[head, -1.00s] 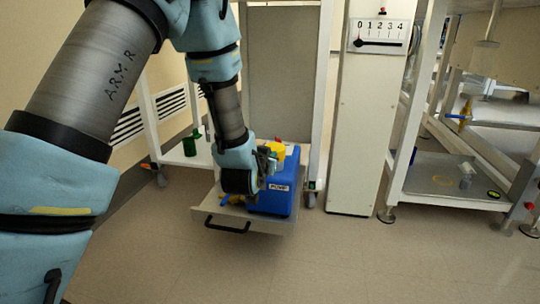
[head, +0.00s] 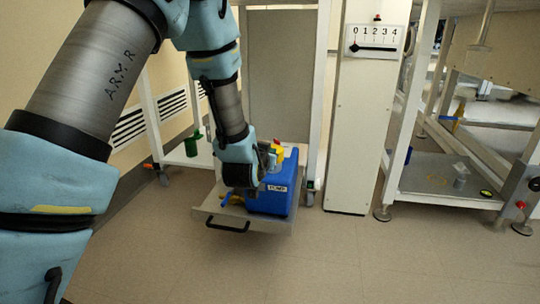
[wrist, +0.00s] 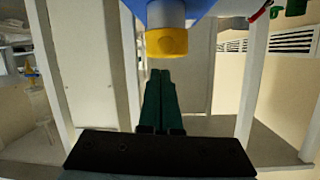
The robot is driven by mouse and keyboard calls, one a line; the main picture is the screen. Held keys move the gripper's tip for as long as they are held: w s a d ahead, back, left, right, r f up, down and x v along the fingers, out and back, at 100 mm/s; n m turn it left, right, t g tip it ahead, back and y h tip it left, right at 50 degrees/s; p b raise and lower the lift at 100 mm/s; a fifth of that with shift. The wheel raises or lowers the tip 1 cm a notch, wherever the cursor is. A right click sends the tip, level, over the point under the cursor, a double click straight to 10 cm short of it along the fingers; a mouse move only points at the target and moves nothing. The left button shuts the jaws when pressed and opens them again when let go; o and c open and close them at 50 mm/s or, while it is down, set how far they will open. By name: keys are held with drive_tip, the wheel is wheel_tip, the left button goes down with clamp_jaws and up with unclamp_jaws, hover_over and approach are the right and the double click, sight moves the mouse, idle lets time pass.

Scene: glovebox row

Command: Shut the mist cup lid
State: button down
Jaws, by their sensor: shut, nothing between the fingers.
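The blue pump (head: 282,185), with a white label on its front, sits on a pulled-out drawer tray (head: 270,224). A yellow cup-like part (head: 278,150) is on top of the pump, partly behind my gripper (head: 268,156). In the wrist view a yellow cylinder (wrist: 166,43) on a grey neck shows at the top, below a blue surface (wrist: 208,8). My gripper (wrist: 160,74) is shut and empty, its dark green fingers together just short of the yellow cylinder in the picture. I cannot tell whether they touch it, nor how the lid stands.
A green container (head: 191,146) stands on the shelf at left. A white post (head: 350,120) with a 0-to-4 scale (head: 376,39) stands to the right. The floor in front is clear.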

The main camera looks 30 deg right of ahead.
drive_tip(key=s+a+f+p, duration=0.2)
drive_tip(key=s+a+f, duration=0.2)
drive_tip(key=s+a, duration=0.2)
drive_tip(key=w+a+r+n+g+y+p, duration=0.1)
drive_tip(key=w+a+r+n+y+p, duration=0.2)
drive_tip(key=a, duration=0.6)
drive_tip(key=w+a+r+n+g+y+p, duration=0.2)
drive_tip(key=w+a+r+y, duration=0.25)
drive_tip(key=a, duration=0.45)
drive_tip(key=s+a+r+n+g+y+p, duration=0.1)
drive_tip(key=s+a+r+n+g+p, duration=0.1)
drive_tip(key=s+a+r, duration=0.35)
drive_tip(key=s+a+r+n+g+y+p, duration=0.1)
drive_tip(key=s+a+r+g+p, duration=0.1)
drive_tip(key=a, duration=0.6)
drive_tip(key=s+a+r+n+g+y+p, duration=0.1)
drive_tip(key=s+a+r+n+g+p, duration=0.15)
drive_tip(key=a, duration=0.45)
wheel_tip(320, 180, up, 37)
drive_tip(key=m+p, duration=0.1)
drive_tip(key=p, duration=3.5)
drive_tip(key=shift+s+d+r+t, duration=0.15)
drive_tip(key=shift+s+r+t, duration=0.05)
drive_tip(key=shift+t, duration=0.25)
